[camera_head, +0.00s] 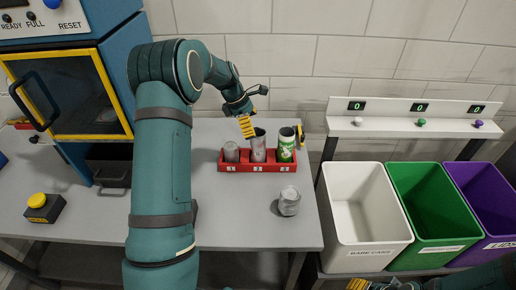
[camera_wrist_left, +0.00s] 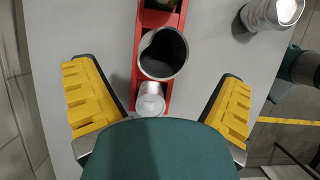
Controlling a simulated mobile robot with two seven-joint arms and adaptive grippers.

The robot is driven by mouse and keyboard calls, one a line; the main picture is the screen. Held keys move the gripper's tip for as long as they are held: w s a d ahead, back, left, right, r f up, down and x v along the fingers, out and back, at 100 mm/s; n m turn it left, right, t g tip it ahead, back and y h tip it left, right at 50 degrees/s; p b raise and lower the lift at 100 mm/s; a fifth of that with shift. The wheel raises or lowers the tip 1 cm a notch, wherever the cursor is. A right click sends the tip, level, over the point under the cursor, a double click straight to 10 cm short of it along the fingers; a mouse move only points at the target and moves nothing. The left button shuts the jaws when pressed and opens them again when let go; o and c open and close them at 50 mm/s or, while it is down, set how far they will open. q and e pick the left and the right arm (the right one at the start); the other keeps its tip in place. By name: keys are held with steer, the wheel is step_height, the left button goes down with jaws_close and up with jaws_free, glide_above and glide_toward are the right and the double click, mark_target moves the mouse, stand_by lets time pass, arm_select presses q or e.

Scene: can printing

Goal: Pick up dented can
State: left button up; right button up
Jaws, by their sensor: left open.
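A bare silver can (camera_head: 289,201) with an uneven, crumpled-looking side stands on the table in front of the red rack (camera_head: 258,167). It also shows at the top right of the left wrist view (camera_wrist_left: 268,12). The rack holds a short grey can (camera_head: 231,152) on the left, a taller open-topped silver can (camera_head: 258,150) in the middle and a green-and-white can (camera_head: 285,152) on the right. My left gripper (camera_head: 248,124) is open and empty above the rack's left part. In the wrist view its yellow fingers lie either side of the rack. My right gripper (camera_head: 377,285) is cut off at the bottom edge.
White (camera_head: 370,205), green (camera_head: 430,200) and purple (camera_head: 482,195) bins stand at the right under a shelf (camera_head: 408,127) with counters and buttons. A blue machine with a yellow-framed door (camera_head: 70,92) and a yellow button box (camera_head: 44,207) are left. The front-right table top is mostly clear.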

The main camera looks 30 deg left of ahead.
mark_target(257, 131)
arm_select(q)
steer(key=shift+d+x, duration=0.15)
steer(key=shift+x, duration=1.4)
steer(key=shift+d+x, duration=0.15)
steer(key=shift+x, duration=1.35)
steer(key=shift+w+r, duration=0.2)
steer(key=c, duration=0.8)
steer(key=shift+c, duration=0.2)
